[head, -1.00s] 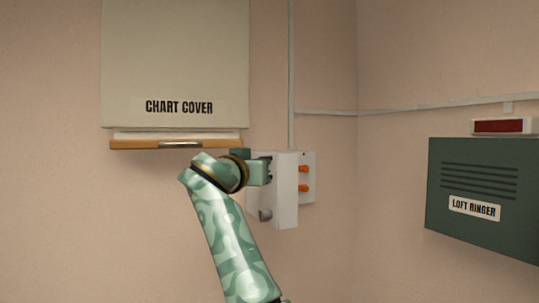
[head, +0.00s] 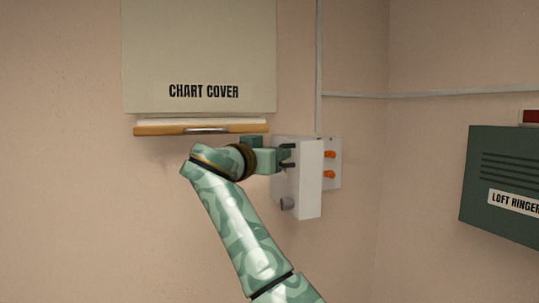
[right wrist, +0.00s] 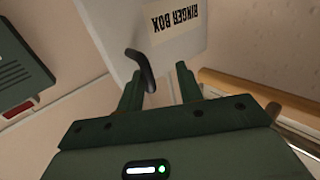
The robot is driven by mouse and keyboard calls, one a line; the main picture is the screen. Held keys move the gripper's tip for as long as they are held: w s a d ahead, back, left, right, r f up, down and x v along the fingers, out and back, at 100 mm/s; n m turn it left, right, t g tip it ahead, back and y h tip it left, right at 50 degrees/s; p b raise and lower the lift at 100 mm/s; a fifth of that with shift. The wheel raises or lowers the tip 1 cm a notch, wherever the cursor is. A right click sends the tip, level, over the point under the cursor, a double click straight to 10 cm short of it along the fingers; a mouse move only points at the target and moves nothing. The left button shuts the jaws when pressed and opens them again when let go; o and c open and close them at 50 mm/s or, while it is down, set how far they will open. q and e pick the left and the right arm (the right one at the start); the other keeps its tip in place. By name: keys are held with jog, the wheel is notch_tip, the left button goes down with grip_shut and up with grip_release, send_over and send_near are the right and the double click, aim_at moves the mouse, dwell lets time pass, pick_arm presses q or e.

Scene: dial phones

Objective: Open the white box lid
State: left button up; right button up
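The white box (head: 309,190) hangs on the wall right of centre in the head view. In the right wrist view the white box (right wrist: 178,28) shows an upside-down "RINGER BOX" label. A dark bent handle (right wrist: 143,68) juts from it near the left finger. My right gripper (head: 288,156) is in front of the box face in the head view. In the right wrist view its two fingers (right wrist: 160,88) are apart with nothing clamped between them. Whether a finger touches the handle I cannot tell. My left gripper is not in view.
A plate with orange knobs (head: 330,165) sits behind the box on its right. A chart cover (head: 200,50) with a wooden bar (head: 160,130) hangs at upper left. A green loft ringer (head: 500,165) is at right. Wall below the box is clear.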

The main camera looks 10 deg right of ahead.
jog(key=shift+d+r, duration=0.2)
jog(key=shift+r, duration=0.15)
jog(key=shift+a, duration=0.15)
jog(key=b+v, duration=0.2)
jog(key=v, duration=1.4)
jog(key=shift+f, duration=0.3)
